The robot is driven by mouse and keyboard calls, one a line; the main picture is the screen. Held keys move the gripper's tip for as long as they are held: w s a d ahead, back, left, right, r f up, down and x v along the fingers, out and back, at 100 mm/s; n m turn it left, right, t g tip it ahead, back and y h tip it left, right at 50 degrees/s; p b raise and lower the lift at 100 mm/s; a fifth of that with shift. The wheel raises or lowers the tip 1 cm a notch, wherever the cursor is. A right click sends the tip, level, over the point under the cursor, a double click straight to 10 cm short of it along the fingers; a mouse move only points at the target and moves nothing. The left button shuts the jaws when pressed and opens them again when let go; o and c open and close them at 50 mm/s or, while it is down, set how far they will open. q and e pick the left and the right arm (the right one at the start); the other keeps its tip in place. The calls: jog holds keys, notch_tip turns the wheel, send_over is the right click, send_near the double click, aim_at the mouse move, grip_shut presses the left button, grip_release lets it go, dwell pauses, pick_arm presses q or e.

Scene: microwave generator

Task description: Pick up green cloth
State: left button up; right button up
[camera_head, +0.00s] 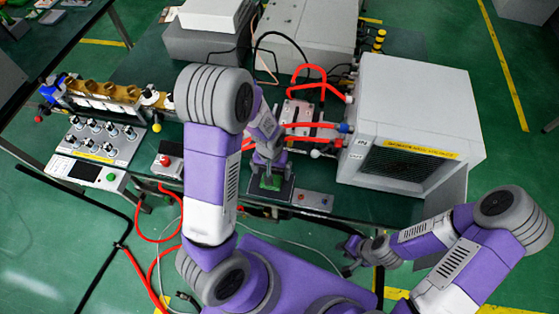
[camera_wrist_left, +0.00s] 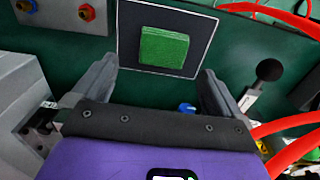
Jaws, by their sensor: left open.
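The green cloth (camera_head: 270,182) is a small folded block. It lies on a dark square pad with a light rim (camera_head: 255,192) near the front edge of the table; the left wrist view shows the cloth (camera_wrist_left: 163,47) whole. My left gripper (camera_wrist_left: 158,70) is open, with its fingers spread to either side below the cloth in that view and nothing between them. In the head view my left arm hides part of the area around the pad. My right gripper (camera_head: 346,259) hangs low in front of the table, its fingers apart and empty.
A white box with a grille (camera_head: 410,120) stands on the right of the table. Red hoses (camera_head: 308,78) run behind the pad. A red-button box (camera_head: 168,160) and a knob panel (camera_head: 100,140) are at left. A small grey box (camera_head: 312,201) sits right of the pad.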

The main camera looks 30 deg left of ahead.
pick_arm(q)
jog(key=shift+w+a, duration=0.2)
jog(key=shift+w, duration=0.2)
jog(key=f, duration=0.1)
jog(key=s+f+b, duration=0.1)
jog(key=f, duration=0.1)
jog(key=shift+s, duration=0.2)
notch_tip(320, 180, down, 4)
jog(key=shift+w+r, duration=0.1)
jog(key=shift+r, duration=0.05)
jog(key=c, duration=0.9)
notch_tip(320, 180, up, 10)
jog(key=shift+p, duration=0.75)
jog(key=shift+c, duration=0.2)
